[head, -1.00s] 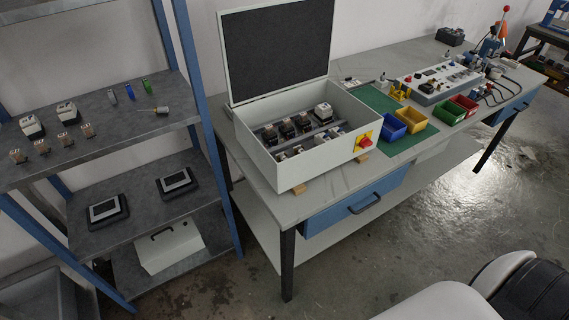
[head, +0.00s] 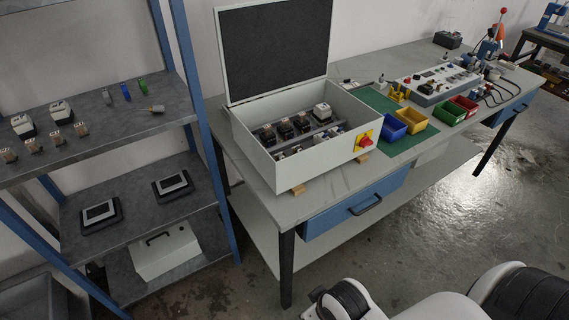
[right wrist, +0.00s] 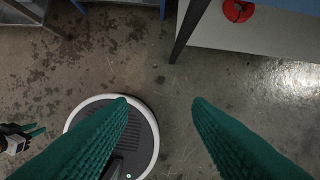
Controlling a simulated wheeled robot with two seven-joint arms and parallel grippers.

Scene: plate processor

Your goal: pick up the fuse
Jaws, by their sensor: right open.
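I cannot tell for sure which thing is the fuse. Small upright parts stand at the back of the left rack's upper shelf in the head view: a grey one (head: 106,96), a blue one (head: 125,91) and a green one (head: 143,87). A small metal-and-tan part (head: 156,108) lies near them. My right gripper (right wrist: 160,100) shows in the right wrist view, its green ridged fingers apart with only floor between them. My left gripper (right wrist: 34,131) seems to show small at that view's left edge; its jaw state is unclear. Neither gripper is in the head view.
Several tan parts (head: 32,143) and two white-topped devices (head: 61,112) share the upper shelf (head: 110,128). An open grey box (head: 272,165) of electrical parts stands on the workbench (head: 345,186). Blue (head: 391,130), yellow (head: 411,121) and red bins stand to its right. Floor in front is clear.

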